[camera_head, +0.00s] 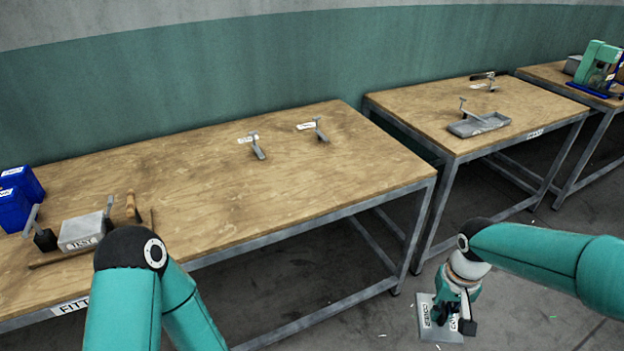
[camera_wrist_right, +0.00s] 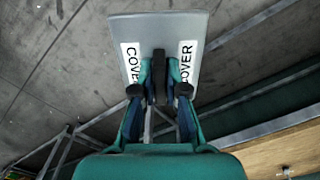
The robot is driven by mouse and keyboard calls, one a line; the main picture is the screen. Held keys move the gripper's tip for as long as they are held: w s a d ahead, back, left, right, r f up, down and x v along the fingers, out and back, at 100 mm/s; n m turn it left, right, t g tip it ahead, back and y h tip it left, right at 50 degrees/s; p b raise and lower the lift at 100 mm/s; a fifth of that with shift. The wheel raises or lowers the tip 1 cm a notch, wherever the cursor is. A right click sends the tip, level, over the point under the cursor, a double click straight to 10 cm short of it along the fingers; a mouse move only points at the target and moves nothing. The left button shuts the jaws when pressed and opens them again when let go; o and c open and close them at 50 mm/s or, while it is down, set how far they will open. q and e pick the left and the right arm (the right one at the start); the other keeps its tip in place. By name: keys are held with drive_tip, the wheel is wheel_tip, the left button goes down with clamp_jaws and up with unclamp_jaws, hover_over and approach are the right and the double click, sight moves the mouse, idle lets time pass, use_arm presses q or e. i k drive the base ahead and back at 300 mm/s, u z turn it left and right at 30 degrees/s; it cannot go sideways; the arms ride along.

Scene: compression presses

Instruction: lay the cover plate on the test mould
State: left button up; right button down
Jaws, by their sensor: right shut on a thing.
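The cover plate (camera_head: 427,311) is a flat grey plate with COVER labels and a dark upright handle. My right gripper (camera_head: 462,308) is shut on that handle and holds the plate in front of the tables, over the floor at the lower right. In the right wrist view the plate (camera_wrist_right: 195,88) spreads beyond my right gripper (camera_wrist_right: 160,90). The test mould (camera_head: 83,231) is a grey block with a TEST label on the left table, far from the plate. My left arm shows at the lower left, but its gripper is out of view.
Blue bins (camera_head: 18,200) stand at the table's left end, beside the mould. Two small metal tools with tags lie mid-table; the wood around them is bare. A second table holds a grey tray (camera_head: 480,124), and a third a green press (camera_head: 597,66).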

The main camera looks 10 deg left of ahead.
sight(80, 226)
drive_tip(key=u, duration=0.2)
drive_tip(key=k, duration=0.25)
drive_tip(key=z, duration=1.4)
drive_tip(key=i, duration=0.1)
drive_tip(key=u, duration=2.8)
